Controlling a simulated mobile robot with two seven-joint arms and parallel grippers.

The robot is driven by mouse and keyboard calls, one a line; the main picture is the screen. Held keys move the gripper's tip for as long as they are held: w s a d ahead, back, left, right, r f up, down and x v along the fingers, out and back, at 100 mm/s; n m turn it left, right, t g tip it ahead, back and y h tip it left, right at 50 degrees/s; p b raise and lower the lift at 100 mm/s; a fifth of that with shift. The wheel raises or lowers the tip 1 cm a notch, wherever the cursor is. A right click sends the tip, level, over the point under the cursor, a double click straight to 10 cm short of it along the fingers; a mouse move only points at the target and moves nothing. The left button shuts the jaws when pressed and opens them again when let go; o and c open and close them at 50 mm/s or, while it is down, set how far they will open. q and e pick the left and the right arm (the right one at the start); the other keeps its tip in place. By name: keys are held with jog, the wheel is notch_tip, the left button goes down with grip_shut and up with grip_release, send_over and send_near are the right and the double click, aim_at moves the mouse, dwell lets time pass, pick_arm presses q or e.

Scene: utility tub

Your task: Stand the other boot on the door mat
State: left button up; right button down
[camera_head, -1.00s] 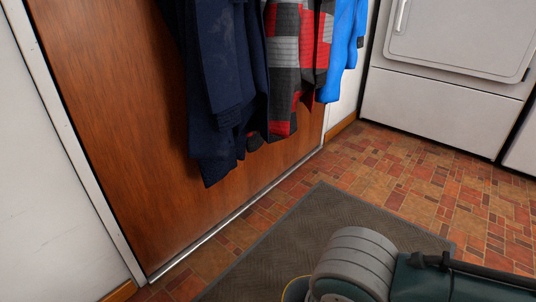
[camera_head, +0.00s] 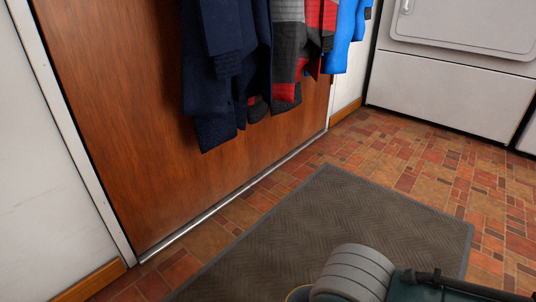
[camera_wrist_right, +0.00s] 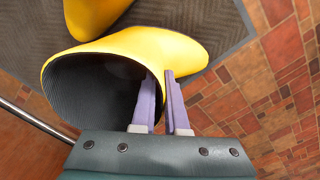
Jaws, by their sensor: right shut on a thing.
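The dark grey door mat (camera_head: 335,225) lies on the tiles in front of the wooden door; it also shows in the right wrist view (camera_wrist_right: 225,20). My right gripper (camera_wrist_right: 160,76) is shut on the rim of a yellow boot (camera_wrist_right: 170,46), one finger inside the opening and one outside. The boot's dark ribbed opening faces the wrist camera. Whether its sole touches anything is hidden. A second yellow boot (camera_wrist_right: 92,14) is partly seen beyond it, over the mat. In the head view my right arm hides nearly all of the boots. My left gripper is out of view.
Coats (camera_head: 228,80) hang before the wooden door (camera_head: 110,130). A white appliance (camera_head: 450,85) stands at the back right. Red-brown tiles (camera_head: 420,160) are clear between mat and appliance. A metal threshold (camera_head: 235,195) runs along the door's foot.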

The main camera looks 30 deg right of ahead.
jog(key=c, duration=0.9)
grip_release()
jog(key=shift+f, duration=0.1)
jog(key=shift+c, duration=0.2)
notch_tip(320, 180, up, 12)
jog(key=p, duration=1)
jog(key=shift+a+r, duration=0.15)
jog(key=shift+r, duration=0.1)
jog(key=s+d+r+m+t, duration=0.1)
jog(key=s+d+r+m, duration=0.1)
jog(key=r+m, duration=0.3)
jog(key=s+d+r+m+t, duration=0.1)
jog(key=s+r+m+t, duration=0.1)
jog(key=r+m, duration=0.4)
notch_tip(320, 180, up, 2)
jog(key=shift+s+d+r+t, duration=0.2)
jog(key=shift+s+d+t, duration=0.15)
jog(key=shift+s, duration=0.15)
